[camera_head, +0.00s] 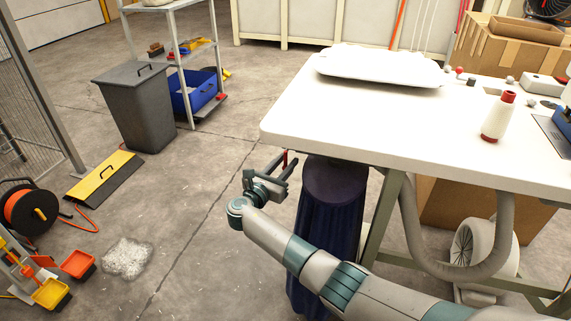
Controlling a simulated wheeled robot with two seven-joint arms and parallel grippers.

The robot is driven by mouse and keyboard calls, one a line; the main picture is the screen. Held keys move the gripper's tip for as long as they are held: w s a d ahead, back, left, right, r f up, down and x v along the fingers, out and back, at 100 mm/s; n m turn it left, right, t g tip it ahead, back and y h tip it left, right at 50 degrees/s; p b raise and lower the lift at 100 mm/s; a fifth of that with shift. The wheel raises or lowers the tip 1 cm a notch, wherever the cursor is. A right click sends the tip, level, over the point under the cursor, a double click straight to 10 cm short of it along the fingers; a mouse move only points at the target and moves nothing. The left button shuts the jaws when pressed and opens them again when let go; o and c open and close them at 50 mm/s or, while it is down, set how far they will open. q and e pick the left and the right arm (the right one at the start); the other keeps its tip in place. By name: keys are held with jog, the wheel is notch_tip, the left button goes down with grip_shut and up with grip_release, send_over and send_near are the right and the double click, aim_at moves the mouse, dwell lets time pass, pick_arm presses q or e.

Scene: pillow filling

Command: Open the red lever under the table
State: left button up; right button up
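A small part of the red lever (286,156) shows under the near left corner of the white table (300,115). My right gripper (289,162) reaches in below the table edge. Its two dark fingers are spread apart, with the red lever showing between or just behind their tips. I cannot tell whether they touch it. A dark blue fabric bag or sleeve (325,230) hangs under the table, just right of the gripper. My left gripper is not in view.
The green table leg (383,215) and a grey hose (409,215) stand right of the bag. A grey bin (138,108) stands at left.

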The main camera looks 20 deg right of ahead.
grip_shut()
jog(key=shift+w+a+m, duration=0.1)
jog(key=shift+a+m, duration=0.1)
jog(key=shift+m, duration=0.5)
jog(key=m, duration=0.2)
jog(key=a+m+y, duration=0.1)
jog(key=m, duration=0.1)
jog(key=shift+w+a+r+g, duration=0.1)
jog(key=shift+w+r+g, duration=0.05)
jog(key=shift+w+g, duration=0.25)
grip_release()
